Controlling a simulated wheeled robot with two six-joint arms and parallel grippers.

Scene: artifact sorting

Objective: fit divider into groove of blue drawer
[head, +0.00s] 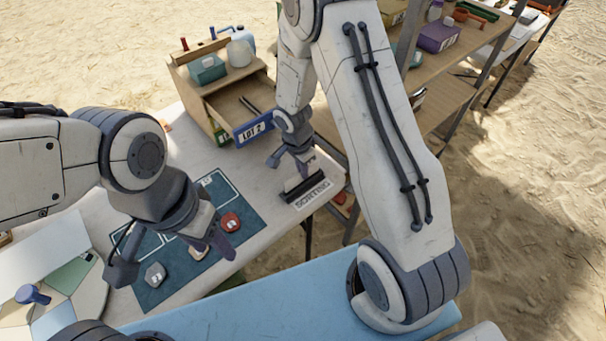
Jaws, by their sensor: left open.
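The blue drawer (254,131), with a blue "LOT 2" front, is pulled out of a wooden cabinet (196,112). A dark narrow strip (249,106), possibly the groove, shows inside it. A pale flat piece (292,182), perhaps the divider, is at a dark holder (303,190) beside the "SORTING" label. My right gripper (290,166) is just above this piece, in front of the drawer, with its fingers apart. Whether it touches the piece is unclear. My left gripper (171,262) is open above the dark mat, with no object visibly held.
The teal mat (246,211) carries a red piece (230,222), a grey hexagonal piece (155,274) and another partly hidden piece. A teal box (207,69) and a pale jar (239,53) stand on the cabinet. A shelf with boxes (438,37) stands at the right, behind my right arm.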

